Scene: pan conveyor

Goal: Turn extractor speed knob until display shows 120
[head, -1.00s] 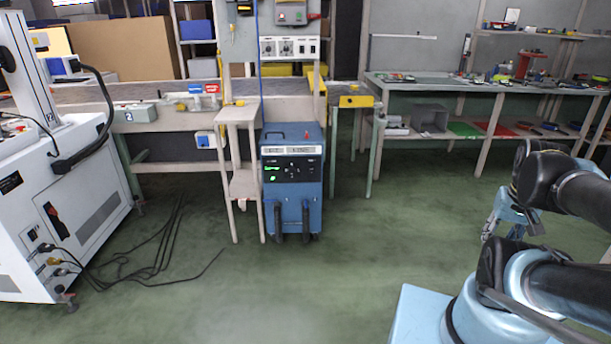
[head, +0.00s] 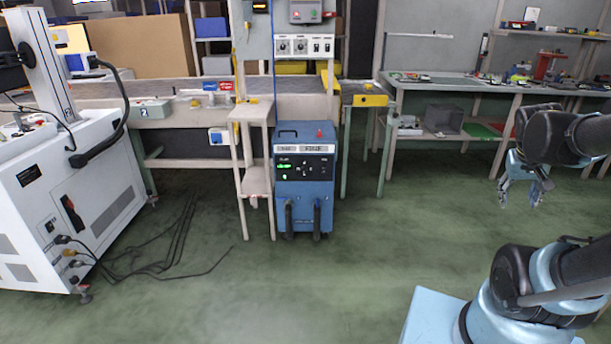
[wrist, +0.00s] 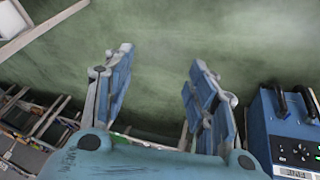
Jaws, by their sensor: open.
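A blue extractor-like unit (head: 304,210) stands on the floor at mid-picture in the head view. Its black front panel (head: 303,168) has a small lit green display (head: 284,167), too small to read, and small controls. I cannot tell which control is the speed knob. A white panel (head: 304,47) above the unit carries two round dials and switches. My gripper (head: 520,198) is open and empty over the floor, well to the right of the unit. In the wrist view its two fingers (wrist: 160,62) are spread, and the blue unit (wrist: 258,125) shows at the lower right.
A wooden stand (head: 254,180) is close at the unit's left. A white machine (head: 75,190) stands at the left, with black cables (head: 175,250) on the floor. The green floor before the unit is clear.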

